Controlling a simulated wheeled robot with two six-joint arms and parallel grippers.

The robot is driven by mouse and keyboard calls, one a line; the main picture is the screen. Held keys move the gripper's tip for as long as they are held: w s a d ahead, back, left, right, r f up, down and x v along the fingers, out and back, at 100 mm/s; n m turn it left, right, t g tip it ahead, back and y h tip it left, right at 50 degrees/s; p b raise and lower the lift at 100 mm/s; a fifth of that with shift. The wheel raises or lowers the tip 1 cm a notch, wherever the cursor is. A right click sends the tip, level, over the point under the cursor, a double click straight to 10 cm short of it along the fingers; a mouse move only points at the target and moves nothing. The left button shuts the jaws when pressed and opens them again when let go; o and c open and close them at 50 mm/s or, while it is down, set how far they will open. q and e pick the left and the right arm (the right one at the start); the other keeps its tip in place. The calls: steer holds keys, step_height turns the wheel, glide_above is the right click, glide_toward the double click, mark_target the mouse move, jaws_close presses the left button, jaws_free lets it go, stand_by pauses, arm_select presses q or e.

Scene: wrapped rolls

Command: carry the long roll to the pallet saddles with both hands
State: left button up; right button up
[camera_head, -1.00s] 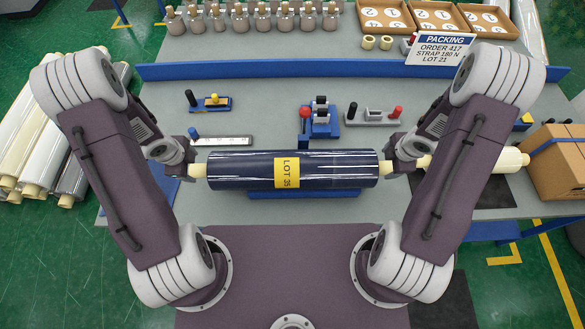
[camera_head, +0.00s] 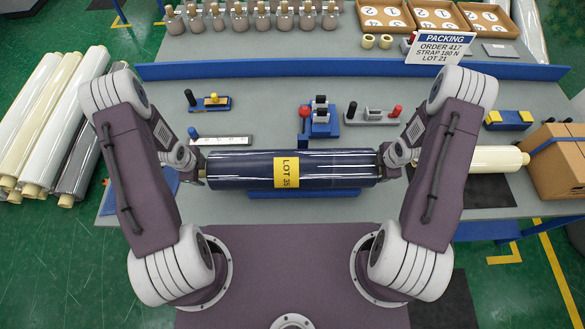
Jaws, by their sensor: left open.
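The long roll (camera_head: 235,170) is wrapped in dark blue film with a yellow LOT 35 label. It lies level across a blue cradle (camera_head: 305,194) on the grey table, in front of me. My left gripper (camera_head: 198,168) is open at the roll's left core end. My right gripper (camera_head: 383,164) is at the right core end; its fingers are too small and hidden to tell their state. The core ends are mostly covered by the grippers. A blue piece with yellow pads (camera_head: 508,120) stands at the right; I cannot tell whether it is a pallet saddle.
A cream roll (camera_head: 490,158) lies right of my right arm, beside a cardboard box (camera_head: 557,160). Small blue fixtures (camera_head: 320,122) stand behind the long roll. A blue rail (camera_head: 330,69) crosses the table's back. More rolls (camera_head: 50,130) lie on the floor at left.

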arm_select(q)
jaws_close()
arm_select(e)
jaws_close()
arm_select(q)
steer(key=shift+r, duration=0.2)
arm_select(e)
steer(key=shift+r, duration=0.2)
